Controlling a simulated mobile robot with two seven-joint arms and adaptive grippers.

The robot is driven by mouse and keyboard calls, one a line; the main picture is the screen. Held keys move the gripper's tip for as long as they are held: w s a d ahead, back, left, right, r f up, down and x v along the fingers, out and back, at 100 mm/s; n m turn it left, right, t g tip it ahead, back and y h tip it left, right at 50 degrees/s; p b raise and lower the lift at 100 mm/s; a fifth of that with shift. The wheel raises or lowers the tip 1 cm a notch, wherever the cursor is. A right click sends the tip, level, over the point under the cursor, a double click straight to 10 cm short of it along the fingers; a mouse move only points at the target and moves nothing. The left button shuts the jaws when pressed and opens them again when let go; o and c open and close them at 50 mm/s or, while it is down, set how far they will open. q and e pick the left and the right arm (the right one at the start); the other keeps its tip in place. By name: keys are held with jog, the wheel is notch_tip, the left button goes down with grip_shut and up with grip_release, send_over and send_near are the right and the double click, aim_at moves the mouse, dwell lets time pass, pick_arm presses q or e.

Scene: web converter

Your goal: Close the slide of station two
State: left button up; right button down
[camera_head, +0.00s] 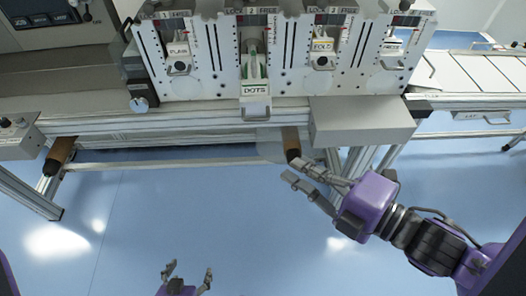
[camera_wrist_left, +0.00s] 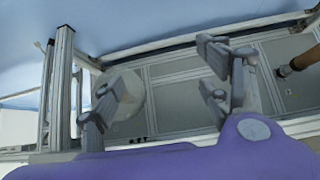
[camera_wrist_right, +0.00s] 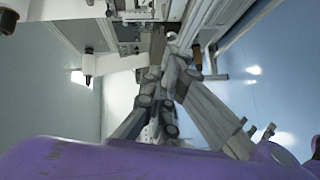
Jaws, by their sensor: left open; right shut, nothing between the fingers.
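Station two is the second bay from the left on the white machine front. Its slide (camera_head: 253,70), labelled DOTS, sticks out further toward me than the neighbouring slides, with a handle (camera_head: 256,112) at its front end. My right gripper (camera_head: 294,170) is shut and empty, below and right of that handle, apart from it. In the right wrist view its fingers (camera_wrist_right: 165,90) lie together. My left gripper (camera_head: 188,272) is open and empty low in the head view, far from the slide. The left wrist view shows its spread fingers (camera_wrist_left: 160,75).
The PLAIN slide (camera_head: 178,67) and the FOLD slide (camera_head: 322,60) sit further back on either side. A grey box (camera_head: 362,122) juts from the machine's lower right. A metal rail (camera_head: 200,113) runs below the bays. The blue floor (camera_head: 130,215) in front is clear.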

pick_arm(q)
jog(key=shift+w+d+r, duration=0.15)
jog(key=shift+w, duration=0.3)
jog(key=shift+w+d+r, duration=0.1)
jog(key=shift+w+d, duration=0.05)
jog(key=shift+w, duration=0.25)
pick_arm(e)
jog(key=w+a+f, duration=0.2)
jog(key=w+a, duration=0.5)
jog(key=w, duration=0.5)
jog(key=shift+f+n, duration=0.2)
jog(key=shift+n, duration=0.2)
pick_arm(q)
jog(key=shift+w+r, duration=0.15)
pick_arm(e)
jog(key=shift+d, duration=0.1)
